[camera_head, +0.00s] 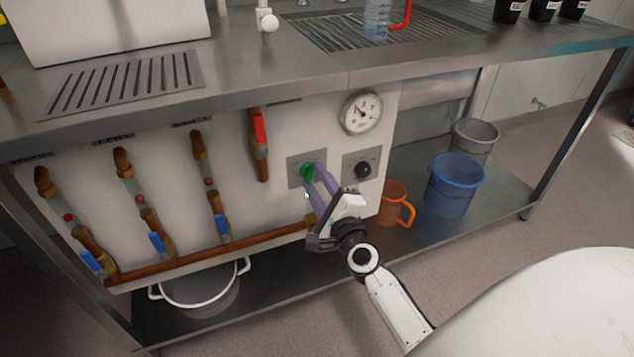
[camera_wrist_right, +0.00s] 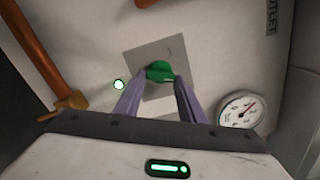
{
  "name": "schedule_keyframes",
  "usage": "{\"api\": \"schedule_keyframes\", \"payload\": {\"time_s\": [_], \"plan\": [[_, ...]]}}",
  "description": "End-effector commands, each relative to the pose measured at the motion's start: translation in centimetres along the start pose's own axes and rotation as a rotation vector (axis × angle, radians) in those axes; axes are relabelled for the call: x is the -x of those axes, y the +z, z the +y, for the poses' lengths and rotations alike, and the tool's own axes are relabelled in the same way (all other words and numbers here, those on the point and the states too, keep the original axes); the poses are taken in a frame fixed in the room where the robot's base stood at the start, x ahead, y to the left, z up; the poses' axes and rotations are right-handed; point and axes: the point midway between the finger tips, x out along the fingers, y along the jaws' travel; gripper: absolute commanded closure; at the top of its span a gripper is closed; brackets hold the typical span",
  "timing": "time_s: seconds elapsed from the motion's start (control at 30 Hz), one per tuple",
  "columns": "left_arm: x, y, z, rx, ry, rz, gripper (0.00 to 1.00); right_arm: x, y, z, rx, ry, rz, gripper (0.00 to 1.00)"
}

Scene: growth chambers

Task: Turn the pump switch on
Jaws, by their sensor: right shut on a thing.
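The pump switch is a green knob (camera_head: 307,171) on a grey square plate (camera_head: 293,179) on the white panel under the counter. My right gripper (camera_head: 312,175) reaches it from the lower right, its purple fingers on the knob. In the right wrist view, the green knob (camera_wrist_right: 160,71) sits between the two fingertips (camera_wrist_right: 161,80), and the fingers are shut on it. A small light (camera_head: 307,196) glows pale green below the knob, and it also shows in the right wrist view (camera_wrist_right: 119,85). My left gripper is not in view.
A black knob (camera_head: 363,170) on its own plate and a round gauge (camera_head: 361,112) are right of the switch. Copper pipes with a red-handled valve (camera_head: 258,128) are left. An orange jug (camera_head: 394,203) and blue bucket (camera_head: 453,185) stand on the lower shelf.

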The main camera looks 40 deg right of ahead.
Motion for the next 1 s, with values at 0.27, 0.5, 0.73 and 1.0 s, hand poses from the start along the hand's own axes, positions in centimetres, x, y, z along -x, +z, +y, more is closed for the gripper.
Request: {"api": "schedule_keyframes", "payload": {"time_s": [0.27, 0.5, 0.73, 1.0], "plan": [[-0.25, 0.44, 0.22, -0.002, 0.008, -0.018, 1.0, 0.02, -0.01, 0.24, -0.205, 0.001, 0.001, 0.86], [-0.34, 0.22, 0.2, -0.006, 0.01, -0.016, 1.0, 0.02, -0.01, 0.26, -0.308, 0.001, 0.001, 0.86], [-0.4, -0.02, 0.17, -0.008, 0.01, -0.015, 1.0, 0.02, 0.0, 0.26, -0.348, 0.001, 0.001, 0.86], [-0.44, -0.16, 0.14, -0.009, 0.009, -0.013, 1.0, 0.02, 0.01, 0.26, -0.355, 0.001, 0.001, 0.86]]}}
